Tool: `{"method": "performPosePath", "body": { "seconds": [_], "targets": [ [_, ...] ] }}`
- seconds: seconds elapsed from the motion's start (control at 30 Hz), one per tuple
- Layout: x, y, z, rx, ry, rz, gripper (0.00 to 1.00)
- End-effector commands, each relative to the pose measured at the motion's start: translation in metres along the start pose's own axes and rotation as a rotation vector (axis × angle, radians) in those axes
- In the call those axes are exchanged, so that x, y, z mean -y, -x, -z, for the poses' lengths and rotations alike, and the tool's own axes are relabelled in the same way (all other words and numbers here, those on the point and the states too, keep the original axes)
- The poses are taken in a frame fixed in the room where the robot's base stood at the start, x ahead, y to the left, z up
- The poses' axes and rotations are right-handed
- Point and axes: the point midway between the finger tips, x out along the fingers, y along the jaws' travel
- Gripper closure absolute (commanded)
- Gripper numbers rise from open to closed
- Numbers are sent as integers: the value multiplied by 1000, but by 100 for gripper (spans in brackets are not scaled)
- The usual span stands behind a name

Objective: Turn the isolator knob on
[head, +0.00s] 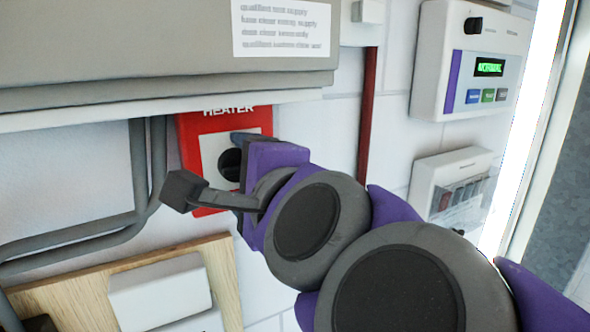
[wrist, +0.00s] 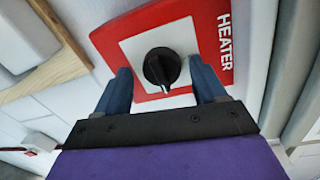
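The isolator knob (wrist: 162,67) is black and round with a raised grip and a pale mark. It sits on a white plate in a red panel (wrist: 120,38) labelled HEATER. In the head view the red panel (head: 192,150) is on the wall, and the knob (head: 230,164) is partly hidden by my arm. My gripper (wrist: 162,82) is open, with one blue finger on each side of the knob in the wrist view. Gaps show between the fingers and the knob, so neither appears to touch it. In the head view my gripper (head: 228,165) is mostly hidden.
A grey cabinet (head: 150,45) overhangs the panel. Grey pipes (head: 140,170) run left of it. A wooden board (head: 75,303) with a white box (head: 160,290) is below. A control unit (head: 475,60) with a green display and a switch box (head: 450,185) are at right.

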Motion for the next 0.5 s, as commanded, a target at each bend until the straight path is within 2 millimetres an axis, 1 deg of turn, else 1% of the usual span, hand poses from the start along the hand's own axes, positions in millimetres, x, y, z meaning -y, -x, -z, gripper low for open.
{"method": "performPosePath", "body": {
  "seconds": [0.3, 0.43, 0.5],
  "targets": [
    [1, 3, 0, 0, 0, 3, 29],
    [2, 12, 0, -2, 0, 5, 29],
    [3, 22, 1, -3, 0, 8, 29]
  ]
}}
